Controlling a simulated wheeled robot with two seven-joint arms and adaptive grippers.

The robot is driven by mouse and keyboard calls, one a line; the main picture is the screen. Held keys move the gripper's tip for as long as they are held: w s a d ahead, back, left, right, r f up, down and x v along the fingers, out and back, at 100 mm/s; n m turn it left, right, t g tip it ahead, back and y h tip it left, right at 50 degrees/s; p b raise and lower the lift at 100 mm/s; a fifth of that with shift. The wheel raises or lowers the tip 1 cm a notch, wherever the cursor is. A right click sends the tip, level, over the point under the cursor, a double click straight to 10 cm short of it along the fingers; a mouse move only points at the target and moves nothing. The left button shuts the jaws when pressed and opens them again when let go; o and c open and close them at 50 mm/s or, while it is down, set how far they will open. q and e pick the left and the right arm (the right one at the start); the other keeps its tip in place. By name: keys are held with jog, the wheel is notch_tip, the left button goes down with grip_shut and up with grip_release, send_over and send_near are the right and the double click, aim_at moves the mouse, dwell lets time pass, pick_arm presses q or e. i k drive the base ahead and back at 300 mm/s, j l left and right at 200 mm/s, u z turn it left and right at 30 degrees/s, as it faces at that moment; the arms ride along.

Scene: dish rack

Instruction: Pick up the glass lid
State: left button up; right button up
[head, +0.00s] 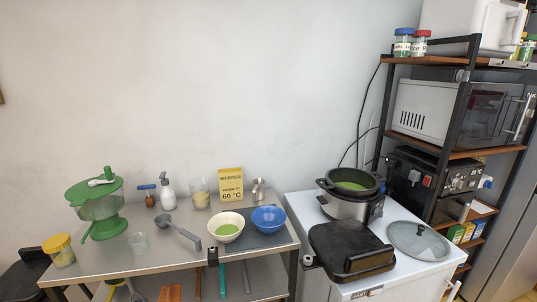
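The glass lid (419,241) lies flat on the right part of the white cabinet top (306,206). It is round and see-through, with a pale rim and a small dark knob in the middle. Nothing covers it. Neither my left gripper nor my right gripper shows in the head view.
A black lidded pan or grill (350,250) sits left of the lid, and a pot cooker (350,195) with green contents stands behind. A shelf rack (455,155) rises at the right. The metal table (170,256) at left holds bowls and a green spinner (98,205).

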aim_at(418, 241)
jog(key=z, duration=1.3)
